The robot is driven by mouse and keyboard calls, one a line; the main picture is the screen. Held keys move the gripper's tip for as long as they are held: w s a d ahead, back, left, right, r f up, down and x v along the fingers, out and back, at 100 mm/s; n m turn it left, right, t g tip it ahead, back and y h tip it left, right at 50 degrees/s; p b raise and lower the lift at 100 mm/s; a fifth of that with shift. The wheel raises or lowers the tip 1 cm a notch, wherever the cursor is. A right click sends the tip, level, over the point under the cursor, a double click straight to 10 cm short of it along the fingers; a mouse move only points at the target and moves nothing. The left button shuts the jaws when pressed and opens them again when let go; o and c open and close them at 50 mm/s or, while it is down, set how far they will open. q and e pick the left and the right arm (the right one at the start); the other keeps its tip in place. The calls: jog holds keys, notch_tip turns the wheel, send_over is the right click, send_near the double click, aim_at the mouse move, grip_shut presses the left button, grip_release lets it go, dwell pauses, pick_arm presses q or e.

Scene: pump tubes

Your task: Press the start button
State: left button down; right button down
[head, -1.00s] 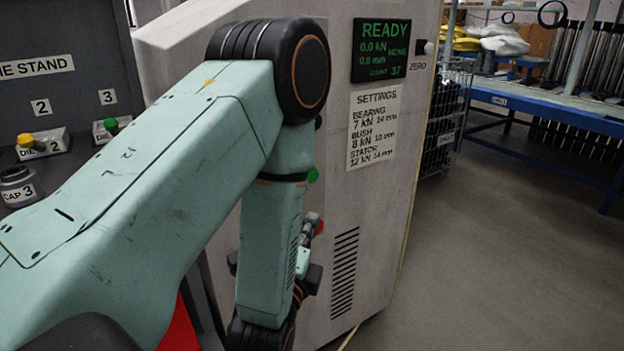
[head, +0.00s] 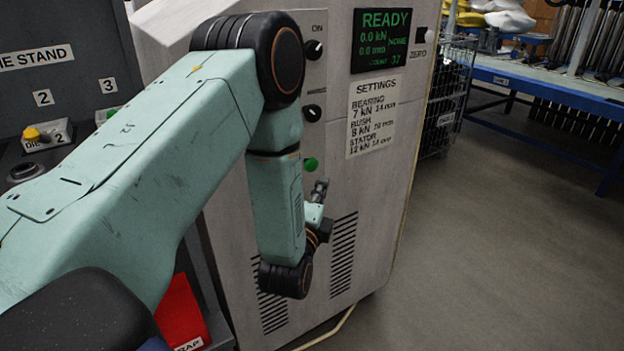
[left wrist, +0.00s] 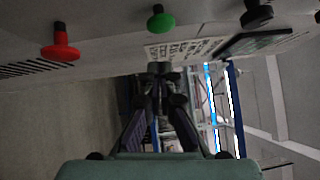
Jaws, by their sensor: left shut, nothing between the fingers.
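The green button (head: 310,164) sticks out from the pale front panel of the press cabinet (head: 370,215), below two black knobs. It also shows in the left wrist view (left wrist: 160,20). My left gripper (head: 320,188) is shut and empty, just below the green button in the head view and apart from it as far as I can tell. In the left wrist view its fingertips (left wrist: 158,68) lie below the green button's image. A red button (left wrist: 60,45) shows there at the left; in the head view it is hidden. My right gripper is out of view.
The display (head: 381,40) reads READY, above a settings label (head: 371,115). A black knob (head: 313,50) sits left of the display. A die stand (head: 45,85) stands at the left. A blue bench (head: 540,85) is at the back right; open floor lies before it.

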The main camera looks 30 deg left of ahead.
aim_at(317, 165)
pick_arm(q)
jog(key=a, duration=0.1)
jog(key=w+a, duration=0.2)
jog(key=shift+a+r+b, duration=0.25)
jog(key=shift+a+b, duration=0.05)
dwell(0.3)
